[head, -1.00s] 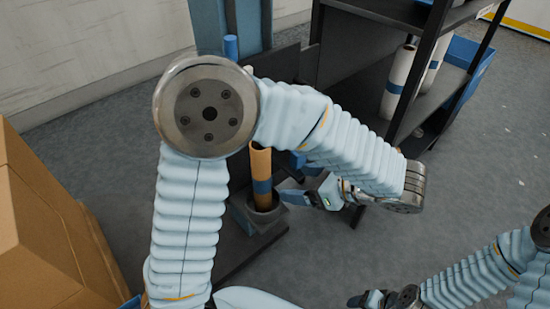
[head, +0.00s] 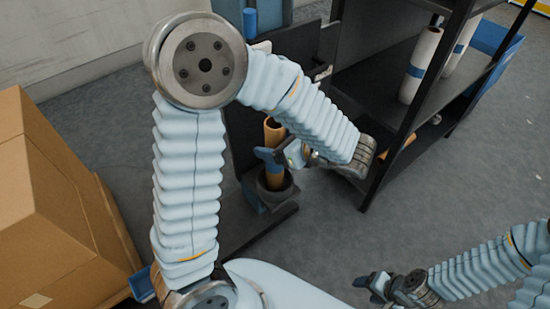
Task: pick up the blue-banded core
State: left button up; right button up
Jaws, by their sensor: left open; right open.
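The blue-banded core (head: 273,131) is a brown-orange tube standing upright in a dark round holder (head: 272,197) on a low black base. My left gripper (head: 273,156) is open and level with the middle of the core, with a blue finger across its front. I cannot tell whether the fingers touch the core or whether both sides are straddled. The gripper hides much of the core's middle, so its blue band is hard to tell from the finger. My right gripper (head: 371,286) is open and empty at the lower right, well away from the core.
Brown cardboard boxes (head: 60,215) fill the left side. A black shelf rack (head: 395,105) at right holds white rolls (head: 419,65) with blue bands, with a blue bin (head: 494,38) behind. A blue upright tube (head: 250,24) stands behind. Grey floor is clear at right.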

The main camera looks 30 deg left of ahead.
pick_arm(q)
jog(key=shift+a+f, duration=0.1)
jog(key=shift+a, duration=0.15)
jog(key=c, duration=1.4)
